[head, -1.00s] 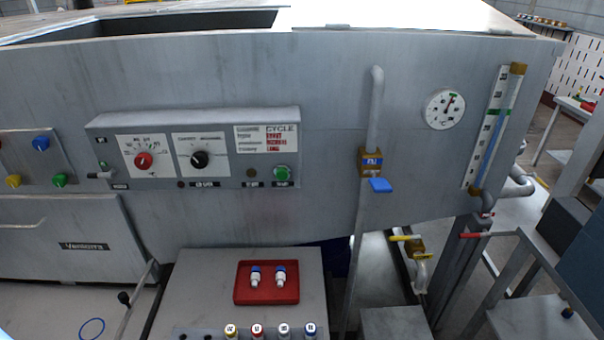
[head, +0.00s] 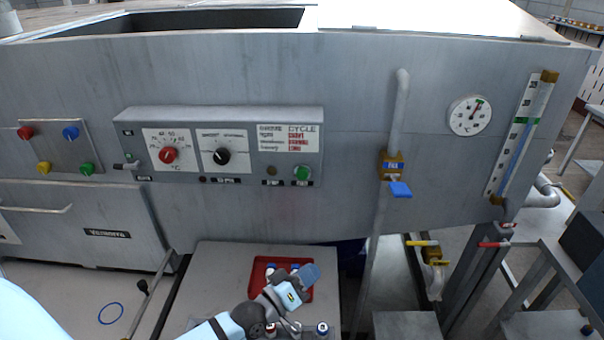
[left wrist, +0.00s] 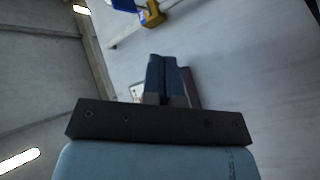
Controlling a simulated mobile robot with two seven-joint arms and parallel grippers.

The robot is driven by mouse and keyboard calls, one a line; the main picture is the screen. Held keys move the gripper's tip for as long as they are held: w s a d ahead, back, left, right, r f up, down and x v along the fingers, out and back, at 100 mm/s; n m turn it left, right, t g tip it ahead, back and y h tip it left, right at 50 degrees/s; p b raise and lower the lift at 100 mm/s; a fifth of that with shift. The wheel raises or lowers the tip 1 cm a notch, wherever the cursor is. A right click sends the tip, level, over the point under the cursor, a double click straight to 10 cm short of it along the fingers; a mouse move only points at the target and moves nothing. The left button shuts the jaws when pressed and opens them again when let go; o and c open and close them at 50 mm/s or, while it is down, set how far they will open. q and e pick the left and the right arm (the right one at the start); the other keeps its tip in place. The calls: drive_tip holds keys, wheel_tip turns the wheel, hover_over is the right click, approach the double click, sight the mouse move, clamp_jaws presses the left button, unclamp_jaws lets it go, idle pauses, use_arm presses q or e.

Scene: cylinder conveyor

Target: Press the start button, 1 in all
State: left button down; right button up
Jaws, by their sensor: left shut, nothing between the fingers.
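The green start button (head: 302,173) sits at the lower right of the grey control box (head: 230,114), below the CYCLE label (head: 302,138). My left gripper (head: 312,272) is shut and empty. It is in front of and below the control box, over the red tray (head: 258,270), well apart from the button. In the left wrist view its closed fingers (left wrist: 168,75) point toward the grey panel, and the green button cannot be made out there. My right gripper is not in view.
A red knob (head: 168,155) and a black knob (head: 221,157) are left of the button. A pipe with a blue-handled valve (head: 400,189) stands to the right. Coloured buttons (head: 70,132) are at far left. The panel below the control box is clear.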

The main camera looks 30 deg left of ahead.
sight(302, 174)
use_arm(q)
drive_tip(key=w+a+r+n+t+y, duration=0.2)
drive_tip(key=w+a+r+n+t, duration=0.2)
drive_tip(key=r, duration=0.7)
drive_tip(key=w+a+n, duration=0.1)
drive_tip(key=a+n, duration=0.1)
drive_tip(key=shift+w+a+n, duration=0.3)
drive_tip(key=shift+w+n, duration=0.05)
drive_tip(key=shift+n, duration=0.05)
drive_tip(key=w+a+b, duration=0.1)
drive_tip(key=w, duration=0.1)
drive_tip(key=w+a+b, duration=0.1)
drive_tip(key=w+a, duration=0.1)
drive_tip(key=w, duration=0.1)
drive_tip(key=w+a+b, duration=0.1)
drive_tip(key=w, duration=0.1)
drive_tip(key=shift+w+a, duration=0.3)
idle(0.5)
drive_tip(key=shift+w+b, duration=0.1)
drive_tip(key=shift+b, duration=0.25)
